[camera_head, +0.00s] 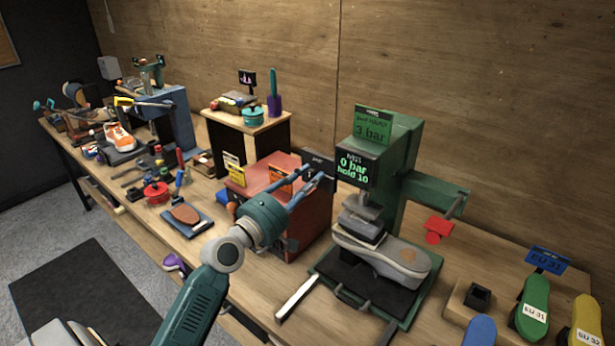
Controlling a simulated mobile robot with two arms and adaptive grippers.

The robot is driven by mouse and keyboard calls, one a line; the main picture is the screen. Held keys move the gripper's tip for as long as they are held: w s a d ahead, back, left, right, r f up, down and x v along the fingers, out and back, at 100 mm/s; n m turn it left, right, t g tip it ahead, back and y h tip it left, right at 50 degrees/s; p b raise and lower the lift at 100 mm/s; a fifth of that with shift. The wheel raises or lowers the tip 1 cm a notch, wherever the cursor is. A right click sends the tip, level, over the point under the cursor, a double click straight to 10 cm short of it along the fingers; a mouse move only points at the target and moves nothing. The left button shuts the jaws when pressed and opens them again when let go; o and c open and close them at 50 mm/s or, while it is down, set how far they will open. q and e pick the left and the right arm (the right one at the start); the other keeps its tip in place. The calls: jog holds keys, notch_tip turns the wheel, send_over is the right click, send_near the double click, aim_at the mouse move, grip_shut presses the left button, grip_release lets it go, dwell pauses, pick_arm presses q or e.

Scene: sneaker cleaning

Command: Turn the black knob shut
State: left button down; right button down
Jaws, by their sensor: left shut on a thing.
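My left gripper (306,186) reaches up from the bottom of the picture, with its blue fingers over the right end of a red box (305,230). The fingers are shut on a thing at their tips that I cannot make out. A dark panel (318,170) stands right behind the fingertips. I cannot clearly pick out the black knob; the fingers may hide it. To the right is a green press (401,165), whose display (354,168) reads "0 bar hold 10". A grey shoe (395,262) lies on the press base under its pad. My right gripper is not in view.
A green "3 bar" sign (372,125) tops the press. Green (533,303) and yellow (586,318) soles lie at the right. A brown sole on a blue mat (204,223) lies to the left.

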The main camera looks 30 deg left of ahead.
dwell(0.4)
pick_arm(q)
jog(key=c, duration=1.4)
grip_release()
jog(key=shift+c, duration=0.2)
jog(key=shift+s, duration=0.1)
jog(key=s+f, duration=0.1)
jog(key=s, duration=1)
jog(key=shift+s+a+f, duration=0.15)
jog(key=shift+s+a, duration=0.2)
jog(key=shift+a, duration=0.1)
